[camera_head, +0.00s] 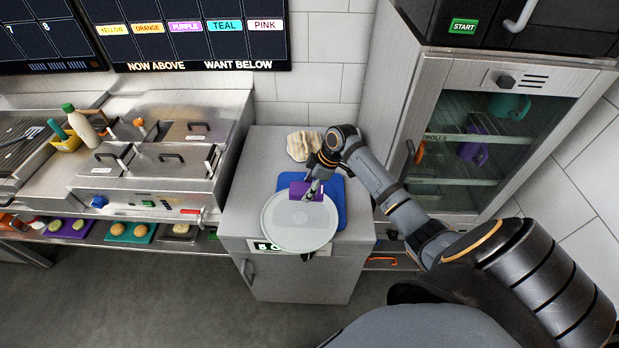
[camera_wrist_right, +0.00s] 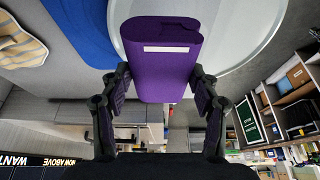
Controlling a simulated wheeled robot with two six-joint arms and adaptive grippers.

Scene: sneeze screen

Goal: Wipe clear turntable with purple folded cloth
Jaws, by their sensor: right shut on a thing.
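The clear turntable (camera_head: 296,228) is a pale round disc on the grey cabinet top, partly over a blue mat (camera_head: 338,188). My right gripper (camera_head: 314,188) is over the disc's back part, shut on the purple folded cloth (camera_head: 298,188). In the right wrist view the cloth (camera_wrist_right: 158,55) is a thick purple fold with a white strip, held between both fingers (camera_wrist_right: 160,88). The turntable rim (camera_wrist_right: 238,35) shows behind it. I cannot tell whether the cloth touches the disc. My left gripper is not in view.
A striped cream cloth (camera_head: 300,144) lies at the cabinet's back. The cabinet top (camera_head: 256,180) is bare on the left. A steel cooker with lids (camera_head: 165,150) stands left. A glass-doored cabinet with mugs (camera_head: 480,135) stands right, close to my arm.

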